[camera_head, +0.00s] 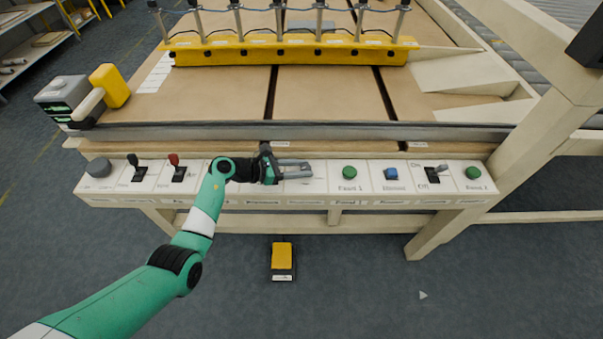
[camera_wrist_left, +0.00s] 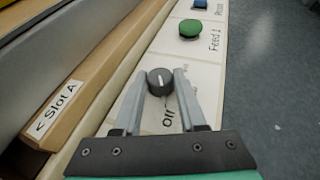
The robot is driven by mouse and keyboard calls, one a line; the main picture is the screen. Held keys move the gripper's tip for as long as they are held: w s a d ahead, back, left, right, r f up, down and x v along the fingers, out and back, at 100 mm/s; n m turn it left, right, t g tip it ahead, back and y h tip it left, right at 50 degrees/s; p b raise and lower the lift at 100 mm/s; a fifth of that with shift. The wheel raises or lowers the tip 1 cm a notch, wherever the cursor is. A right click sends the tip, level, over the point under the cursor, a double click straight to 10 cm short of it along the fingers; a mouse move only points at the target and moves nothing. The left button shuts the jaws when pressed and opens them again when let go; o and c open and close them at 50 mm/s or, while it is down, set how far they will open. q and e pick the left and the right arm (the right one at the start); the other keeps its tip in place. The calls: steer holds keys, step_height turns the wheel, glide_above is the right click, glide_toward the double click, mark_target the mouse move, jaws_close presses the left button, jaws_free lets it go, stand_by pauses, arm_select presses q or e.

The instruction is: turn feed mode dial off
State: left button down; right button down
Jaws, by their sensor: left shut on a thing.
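The feed mode dial (camera_wrist_left: 160,82) is a round black knob with a pale line on top, on the white control panel (camera_wrist_left: 205,62). In the left wrist view it sits between the tips of my left gripper's two grey fingers, with the word "Off" printed on the near side of it. My left gripper (camera_head: 309,168) is shut on the dial; it also shows in the left wrist view (camera_wrist_left: 160,75). In the head view the gripper covers the dial. Which mark the dial's line points to, I cannot tell for sure. My right gripper is in neither view.
The green Feed 1 button (camera_head: 349,172) is just right of the gripper, then a blue button (camera_head: 391,173), a toggle switch (camera_head: 437,171) and another green button (camera_head: 473,173). Levers stand to the left, one with a red knob (camera_head: 174,160). A yellow pedal (camera_head: 282,253) lies below.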

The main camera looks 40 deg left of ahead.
arm_select(q)
steer(key=shift+f, duration=0.1)
steer(key=shift+c, duration=2.4)
jaws_free()
steer(key=shift+s+a+r+p, duration=0.2)
steer(key=shift+s+r+p, duration=0.15)
steer(key=shift+p, duration=0.05)
steer(key=p+v, duration=0.4)
steer(key=v, duration=0.6)
steer(key=shift+s+a+r, duration=0.1)
steer(key=shift+s, duration=0.25)
